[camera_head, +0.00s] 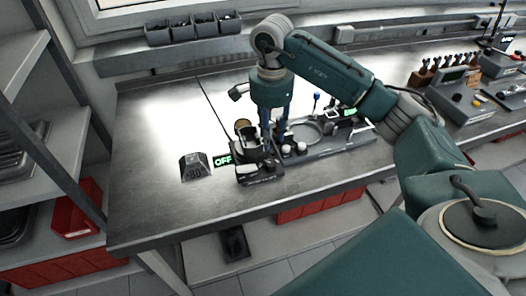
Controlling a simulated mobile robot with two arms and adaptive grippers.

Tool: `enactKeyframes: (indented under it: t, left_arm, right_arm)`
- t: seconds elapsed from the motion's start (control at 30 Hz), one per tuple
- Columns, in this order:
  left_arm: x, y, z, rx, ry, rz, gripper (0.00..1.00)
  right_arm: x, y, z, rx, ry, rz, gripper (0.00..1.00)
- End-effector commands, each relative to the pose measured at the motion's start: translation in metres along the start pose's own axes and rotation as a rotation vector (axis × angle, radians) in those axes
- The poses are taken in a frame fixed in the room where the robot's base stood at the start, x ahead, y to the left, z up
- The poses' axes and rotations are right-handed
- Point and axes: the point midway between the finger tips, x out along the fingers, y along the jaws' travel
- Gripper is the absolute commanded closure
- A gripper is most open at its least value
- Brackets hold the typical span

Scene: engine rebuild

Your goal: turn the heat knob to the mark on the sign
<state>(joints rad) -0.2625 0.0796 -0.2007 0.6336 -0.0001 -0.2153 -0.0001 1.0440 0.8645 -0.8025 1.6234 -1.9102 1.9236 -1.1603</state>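The sign is a dark wedge block (196,167) on the bench, with a marking that looks like 80°. Right of it a small display (222,160) glows green with OFF. The dark heater unit (260,178) stands next to the display, with small round parts on its front; I cannot tell surely which is the heat knob. My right gripper (274,145) points down just behind and above the heater unit. Its two fingers look apart with a gap between them; their tips are partly hidden by the unit. My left gripper is not in view.
The steel bench (150,130) is clear at the left. A dark tray (345,143) with round parts and a blue-tipped tool lies right of the heater unit. Dark bins (195,27) line the back ledge. More devices (466,105) stand at the far right. A shelf rack stands left.

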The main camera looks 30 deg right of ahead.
Motion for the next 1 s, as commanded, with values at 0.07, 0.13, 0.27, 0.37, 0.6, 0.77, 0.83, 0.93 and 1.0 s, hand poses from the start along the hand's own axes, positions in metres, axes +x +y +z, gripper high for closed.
enactKeyframes:
  t: [0.07, 0.13, 0.27, 0.37, 0.6, 0.77, 0.83, 0.93, 1.0]
  left_arm:
    - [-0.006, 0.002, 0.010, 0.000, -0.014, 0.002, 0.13]
    - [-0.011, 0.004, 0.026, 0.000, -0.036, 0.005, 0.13]
    - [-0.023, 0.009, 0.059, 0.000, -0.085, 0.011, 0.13]
    - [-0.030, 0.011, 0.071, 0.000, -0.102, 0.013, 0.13]
    - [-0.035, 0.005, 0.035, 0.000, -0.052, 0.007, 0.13]
    - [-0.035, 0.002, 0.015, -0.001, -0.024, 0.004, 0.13]
    - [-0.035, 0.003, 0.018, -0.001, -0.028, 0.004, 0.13]
    - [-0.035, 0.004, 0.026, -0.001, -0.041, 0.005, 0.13]
    - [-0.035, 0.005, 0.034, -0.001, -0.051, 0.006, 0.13]
  right_arm:
    - [0.009, 0.001, 0.001, 0.000, -0.002, 0.005, 0.67]
    - [0.021, 0.002, 0.001, -0.001, -0.003, 0.006, 0.67]
    - [0.046, 0.002, 0.002, 0.001, -0.004, 0.006, 0.67]
    - [0.064, 0.002, 0.002, 0.000, -0.005, 0.005, 0.67]
    - [0.096, 0.000, 0.002, 0.000, -0.005, 0.001, 0.67]
    - [0.103, 0.000, 0.002, -0.001, -0.005, -0.001, 0.67]
    - [0.103, 0.000, 0.002, -0.001, -0.005, -0.002, 0.67]
    - [0.103, 0.000, 0.002, -0.001, -0.005, -0.002, 0.67]
    - [0.103, 0.000, 0.002, -0.001, -0.005, -0.002, 0.71]
